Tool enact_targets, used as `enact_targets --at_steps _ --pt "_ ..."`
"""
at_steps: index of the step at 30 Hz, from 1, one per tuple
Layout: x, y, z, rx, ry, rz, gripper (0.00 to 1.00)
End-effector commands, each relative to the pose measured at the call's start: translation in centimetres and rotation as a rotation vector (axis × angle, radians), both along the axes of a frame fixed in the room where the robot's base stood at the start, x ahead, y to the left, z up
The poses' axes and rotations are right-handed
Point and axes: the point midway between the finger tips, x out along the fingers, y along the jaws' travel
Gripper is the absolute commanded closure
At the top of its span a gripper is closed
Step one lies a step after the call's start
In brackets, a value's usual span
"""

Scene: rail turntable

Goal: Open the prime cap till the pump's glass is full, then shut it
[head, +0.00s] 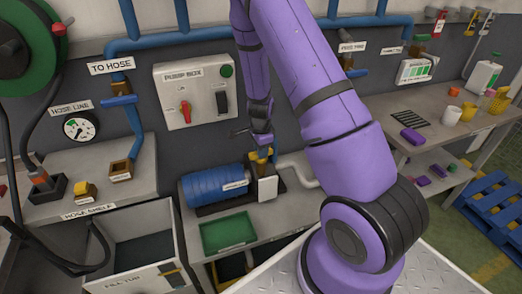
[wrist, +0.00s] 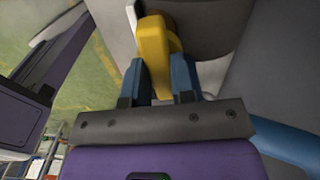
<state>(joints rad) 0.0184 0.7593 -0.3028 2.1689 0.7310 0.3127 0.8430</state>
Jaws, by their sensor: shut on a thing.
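The blue pump motor (head: 213,186) lies on the bench, with the pump body at its right end. A yellow cap (head: 264,157) sits on top of the pump, partly hidden by my gripper (head: 262,147). In the wrist view the yellow cap (wrist: 154,45) is between the two blue fingers of my gripper (wrist: 160,75), which is shut on it. A pale upright panel (head: 264,188) is on the pump's front. I cannot tell whether it is the glass, and no liquid level shows.
My purple arm crosses in front of the wall pipes and hides part of the bench. A green tray (head: 229,232) lies before the pump. A switch box (head: 195,92) hangs behind. A side table (head: 455,125) with cups stands at the right.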

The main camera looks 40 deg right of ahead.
Motion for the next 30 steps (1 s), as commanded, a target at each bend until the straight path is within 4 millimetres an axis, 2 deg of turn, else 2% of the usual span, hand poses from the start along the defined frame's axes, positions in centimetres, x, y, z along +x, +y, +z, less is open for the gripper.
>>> enact_targets --at_steps 8,30 --pt "0.02 -0.05 0.02 0.0 0.0 0.192 1.0" --pt "0.05 -0.05 0.04 -0.001 -0.002 0.893 1.0"
